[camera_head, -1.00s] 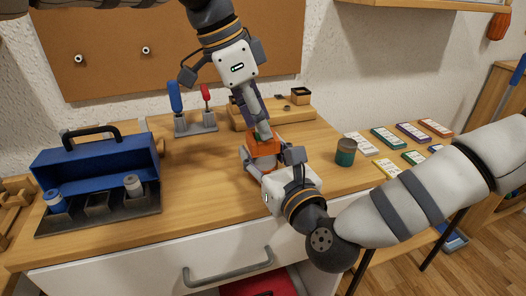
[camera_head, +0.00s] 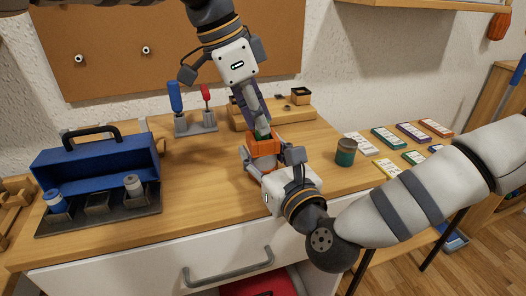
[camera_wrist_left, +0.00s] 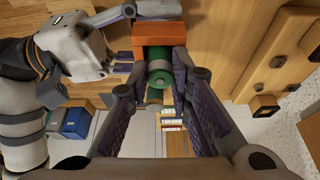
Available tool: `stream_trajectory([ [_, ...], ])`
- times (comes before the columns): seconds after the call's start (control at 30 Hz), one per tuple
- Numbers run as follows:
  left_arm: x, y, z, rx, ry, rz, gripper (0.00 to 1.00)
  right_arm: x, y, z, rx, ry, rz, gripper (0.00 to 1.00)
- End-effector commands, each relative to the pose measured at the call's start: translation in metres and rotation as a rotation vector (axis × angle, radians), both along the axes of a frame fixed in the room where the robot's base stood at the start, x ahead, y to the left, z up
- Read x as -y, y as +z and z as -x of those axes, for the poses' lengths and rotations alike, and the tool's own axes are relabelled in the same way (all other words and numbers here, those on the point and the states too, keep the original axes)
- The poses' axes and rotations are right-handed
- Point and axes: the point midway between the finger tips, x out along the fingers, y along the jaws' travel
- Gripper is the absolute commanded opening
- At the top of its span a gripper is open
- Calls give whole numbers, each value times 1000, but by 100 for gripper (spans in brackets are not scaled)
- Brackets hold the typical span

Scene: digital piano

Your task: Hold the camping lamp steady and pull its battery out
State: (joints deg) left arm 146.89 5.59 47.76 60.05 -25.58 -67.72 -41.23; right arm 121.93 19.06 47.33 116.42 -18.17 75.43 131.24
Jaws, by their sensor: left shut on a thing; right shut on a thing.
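The camping lamp (camera_head: 263,147), with an orange body, stands on the wooden bench; its lower part is mostly hidden by my right gripper. My right gripper (camera_head: 269,164) is shut on the lamp from the front right. The battery (camera_wrist_left: 158,77) is a green cylinder sticking out of the open end of the orange body, which also shows in the left wrist view (camera_wrist_left: 157,38). My left gripper (camera_head: 260,127) is above the lamp, shut on the battery, with its fingers on both sides. How much battery is still inside the lamp is hidden.
A blue toolbox (camera_head: 97,165) stands at left. A rack with blue and red-handled tools (camera_head: 196,126) and a wooden block (camera_head: 250,115) are behind. Bare bench lies left of the lamp.

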Motion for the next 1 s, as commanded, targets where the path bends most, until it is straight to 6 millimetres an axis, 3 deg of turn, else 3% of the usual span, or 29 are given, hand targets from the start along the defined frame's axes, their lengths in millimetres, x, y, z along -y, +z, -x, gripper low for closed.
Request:
stream_trajectory([
  [1.0,0,26,0,-1,0,-1,0,0,-2,0,-5,0,2,11],
])
